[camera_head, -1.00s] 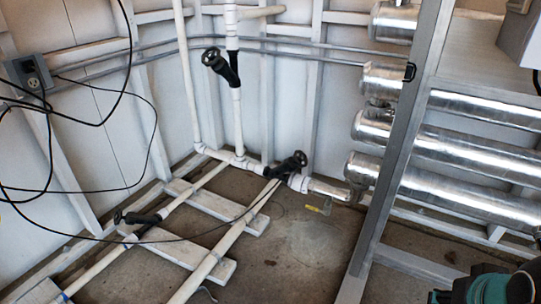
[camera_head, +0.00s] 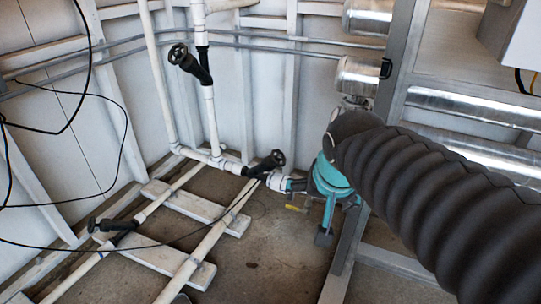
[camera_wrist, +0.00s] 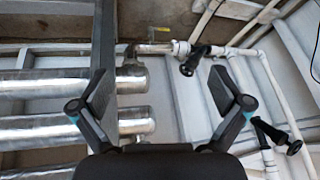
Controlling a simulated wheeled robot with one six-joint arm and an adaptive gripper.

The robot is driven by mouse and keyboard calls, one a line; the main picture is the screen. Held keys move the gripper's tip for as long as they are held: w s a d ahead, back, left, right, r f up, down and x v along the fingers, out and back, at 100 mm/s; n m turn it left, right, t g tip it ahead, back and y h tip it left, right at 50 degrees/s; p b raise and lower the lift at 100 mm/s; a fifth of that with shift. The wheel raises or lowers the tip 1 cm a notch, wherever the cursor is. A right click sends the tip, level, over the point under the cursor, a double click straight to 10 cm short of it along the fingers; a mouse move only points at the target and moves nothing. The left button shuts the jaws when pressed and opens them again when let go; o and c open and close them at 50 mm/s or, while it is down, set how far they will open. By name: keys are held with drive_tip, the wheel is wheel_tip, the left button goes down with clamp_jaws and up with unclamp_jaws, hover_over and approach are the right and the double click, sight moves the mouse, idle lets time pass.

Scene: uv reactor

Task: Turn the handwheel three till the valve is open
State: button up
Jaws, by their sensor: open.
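Three black handwheels show in the head view, and no label tells which is number three. One handwheel (camera_head: 180,54) is on the upright white pipe at the upper left. Another handwheel (camera_head: 277,158) is on the low pipe near the middle. A third handwheel (camera_head: 93,225) is on a floor pipe at lower left. My gripper (camera_head: 308,212) is just right of the middle handwheel in the picture, partly hidden by my arm. In the wrist view my gripper (camera_wrist: 162,90) is open and empty. Two handwheels lie beyond its fingers there, one (camera_wrist: 187,68) between them and one (camera_wrist: 293,147) to the right.
Silver insulated pipes (camera_head: 470,107) and a grey metal post (camera_head: 344,250) stand on the right. A small yellow handle (camera_head: 297,208) lies low behind my gripper. Black cables (camera_head: 122,130) hang at the left. White planks (camera_head: 165,258) lie under the floor pipes.

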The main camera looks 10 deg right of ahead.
drive_tip(key=w+a+r+m, duration=0.15)
drive_tip(key=w+m, duration=0.25)
drive_tip(key=w, duration=0.7)
drive_tip(key=m+p, duration=0.3)
drive_tip(key=m, duration=0.8)
hover_over(276, 157)
drive_tip(key=s+a, duration=0.1)
drive_tip(key=s, duration=0.5)
wheel_tip(276, 157, down, 10)
drive_tip(key=b+x, duration=0.1)
drive_tip(key=x, duration=1.2)
drive_tip(key=shift+s+d+f, duration=0.15)
drive_tip(key=shift+f, duration=0.05)
drive_tip(key=shift+g, duration=0.3)
drive_tip(key=c, duration=1.1)
drive_tip(key=shift+d, duration=0.2)
drive_tip(key=shift+f, duration=0.1)
